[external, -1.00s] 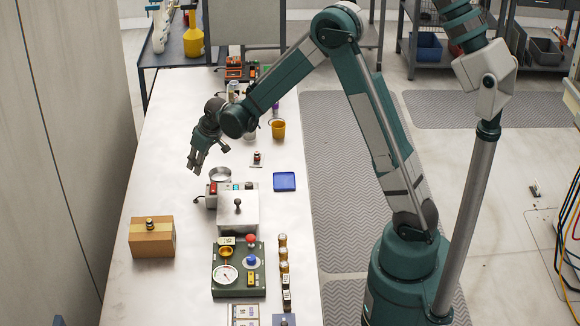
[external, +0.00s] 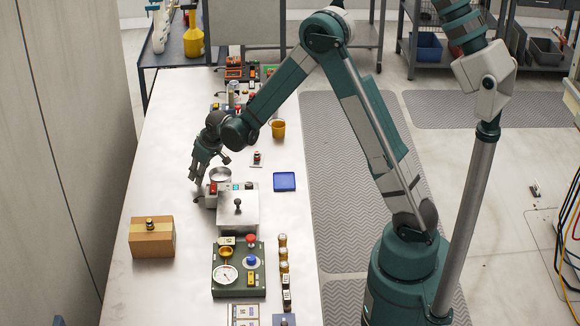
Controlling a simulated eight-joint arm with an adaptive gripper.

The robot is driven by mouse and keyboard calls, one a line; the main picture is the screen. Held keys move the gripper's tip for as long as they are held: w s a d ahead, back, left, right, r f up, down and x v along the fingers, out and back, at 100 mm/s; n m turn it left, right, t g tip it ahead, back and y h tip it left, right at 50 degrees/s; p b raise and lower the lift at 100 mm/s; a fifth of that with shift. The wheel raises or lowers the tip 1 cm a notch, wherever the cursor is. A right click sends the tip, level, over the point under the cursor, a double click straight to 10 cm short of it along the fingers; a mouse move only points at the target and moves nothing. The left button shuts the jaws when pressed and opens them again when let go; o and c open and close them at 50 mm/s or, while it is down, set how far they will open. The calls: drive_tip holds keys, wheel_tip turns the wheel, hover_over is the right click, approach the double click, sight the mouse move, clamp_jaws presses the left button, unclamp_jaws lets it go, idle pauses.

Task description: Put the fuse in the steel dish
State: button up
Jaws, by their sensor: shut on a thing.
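The steel dish (external: 220,174) is a round, shiny, shallow vessel near the middle of the bench, just behind a small grey unit with a red part. My gripper (external: 194,179) points down just left of the dish, a little apart from it in the picture. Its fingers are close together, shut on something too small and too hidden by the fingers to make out. I cannot pick out the fuse for certain in this view.
A light metal box with a black knob (external: 238,209) stands in front of the dish. A blue tray (external: 284,181) lies right of it. A green gauge panel (external: 238,268) and a cardboard box (external: 152,238) stand nearer. An orange cup (external: 278,129) stands behind.

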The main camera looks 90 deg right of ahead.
drive_tip(key=shift+f, duration=0.35)
drive_tip(key=shift+f, duration=0.2)
drive_tip(key=o, duration=0.9)
drive_tip(key=shift+r, duration=0.15)
drive_tip(key=shift+p+v, duration=0.35)
drive_tip(key=shift+v, duration=5.7)
drive_tip(key=shift+a+r, duration=0.1)
drive_tip(key=shift+r, duration=0.05)
